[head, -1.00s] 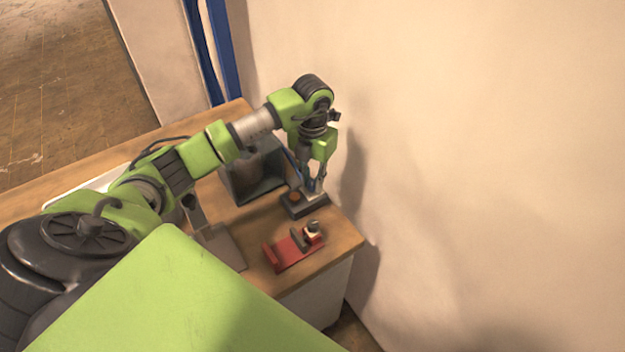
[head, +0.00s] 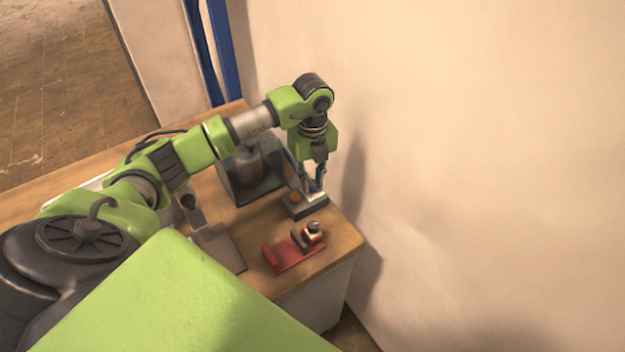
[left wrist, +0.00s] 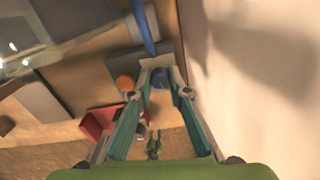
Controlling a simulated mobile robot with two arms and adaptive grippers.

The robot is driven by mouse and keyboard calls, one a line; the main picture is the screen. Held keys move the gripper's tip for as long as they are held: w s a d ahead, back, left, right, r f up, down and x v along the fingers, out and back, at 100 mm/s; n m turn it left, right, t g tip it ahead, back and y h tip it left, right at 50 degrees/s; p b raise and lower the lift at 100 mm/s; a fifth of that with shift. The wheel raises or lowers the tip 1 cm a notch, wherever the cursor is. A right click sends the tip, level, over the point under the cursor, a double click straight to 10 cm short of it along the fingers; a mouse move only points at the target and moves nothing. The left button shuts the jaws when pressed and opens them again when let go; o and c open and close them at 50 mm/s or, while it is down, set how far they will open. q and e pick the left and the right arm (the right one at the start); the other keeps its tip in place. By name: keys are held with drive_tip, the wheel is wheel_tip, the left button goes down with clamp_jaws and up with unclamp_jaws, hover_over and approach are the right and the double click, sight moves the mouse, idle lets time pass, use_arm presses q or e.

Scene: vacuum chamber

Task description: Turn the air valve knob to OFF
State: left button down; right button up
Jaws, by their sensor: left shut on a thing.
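A small dark control box (head: 308,208) with an orange button (head: 295,197) sits near the table's right edge in the head view. My left gripper (head: 313,190) points down onto its right part, with its fingertips at the box. In the left wrist view, the fingers (left wrist: 160,92) close around a round dark blue knob (left wrist: 160,77), beside the orange button (left wrist: 125,83). In the head view the fingers hide the knob. No OFF marking is readable. My right gripper is not in view.
A red stand with a small metal part (head: 293,250) is close in front of the box. A glass-walled chamber (head: 250,178) stands behind and left. A flat grey plate (head: 222,248) lies to the left. The wall (head: 450,150) rises close on the right.

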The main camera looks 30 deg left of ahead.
sight(312, 183)
use_arm(q)
drive_tip(key=n, duration=0.4)
drive_tip(key=shift+w+a+r+n, duration=0.1)
drive_tip(key=shift+r+n, duration=0.05)
drive_tip(key=shift+n, duration=0.15)
idle(0.5)
drive_tip(key=c, duration=1.9)
unclamp_jaws()
wheel_tip(312, 183, up, 12)
